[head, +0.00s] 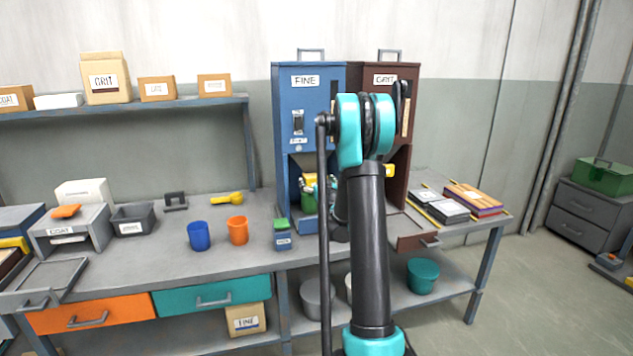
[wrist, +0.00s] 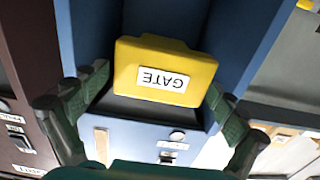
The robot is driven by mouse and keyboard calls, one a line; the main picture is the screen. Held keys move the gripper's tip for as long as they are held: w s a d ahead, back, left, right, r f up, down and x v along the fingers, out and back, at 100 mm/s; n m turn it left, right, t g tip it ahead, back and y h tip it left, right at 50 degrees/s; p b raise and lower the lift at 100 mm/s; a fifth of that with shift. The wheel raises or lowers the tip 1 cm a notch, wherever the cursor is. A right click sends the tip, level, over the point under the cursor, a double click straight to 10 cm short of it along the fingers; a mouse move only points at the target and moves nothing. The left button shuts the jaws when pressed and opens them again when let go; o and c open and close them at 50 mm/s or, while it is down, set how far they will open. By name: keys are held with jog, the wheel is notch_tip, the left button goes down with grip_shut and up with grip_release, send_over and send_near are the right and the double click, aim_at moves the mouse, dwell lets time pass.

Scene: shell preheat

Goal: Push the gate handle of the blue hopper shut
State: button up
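The blue hopper (head: 291,120), labelled FINE, stands at the back of the bench. Its yellow gate handle (head: 309,178) is partly hidden by my gripper (head: 320,188), which is in the hopper's lower recess. In the wrist view the yellow handle (wrist: 165,70) carries an upside-down GATE label and faces the camera. My gripper (wrist: 157,84) is open, one finger on each side of the handle. The fingertips are close to its side edges; I cannot tell whether they touch. My arm hides the right part of the blue hopper in the head view.
A small green-topped box (head: 282,235), an orange cup (head: 238,230) and a blue cup (head: 199,236) stand on the bench to the left.

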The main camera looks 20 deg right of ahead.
aim_at(317, 181)
jog(key=c, duration=1.5)
jog(key=shift+o, duration=0.2)
jog(key=w, duration=0.5)
jog(key=o, duration=1.7)
jog(key=s, duration=1.2)
